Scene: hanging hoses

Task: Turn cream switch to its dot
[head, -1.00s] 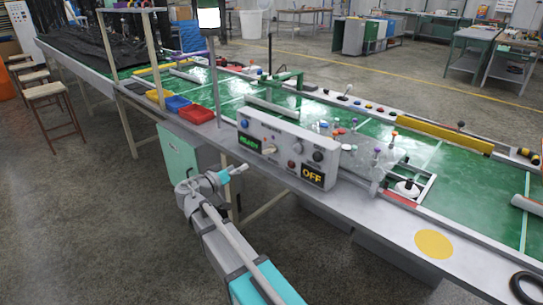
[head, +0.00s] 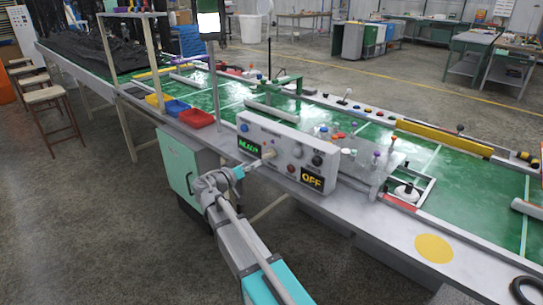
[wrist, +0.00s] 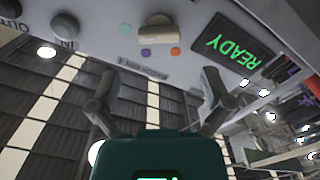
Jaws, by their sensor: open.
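The cream switch (wrist: 155,32) is an oblong knob on the front of the grey control box (head: 300,141). It also shows in the head view (head: 269,152). In the wrist view, where the box looks upside down, a purple dot (wrist: 145,53) and an orange dot (wrist: 175,51) are on the panel near it. Its grip bar lies roughly sideways in that view. My gripper (wrist: 158,76) is open and empty, its fingers spread to either side below the switch and apart from it. In the head view my gripper (head: 256,162) is just in front of the panel.
A green READY display (wrist: 240,43) sits beside the switch, and a grey knob (wrist: 65,26) is on the other side. The box also has a yellow OFF display (head: 312,179). Red, blue and yellow bins (head: 196,118) stand on the bench left of the box.

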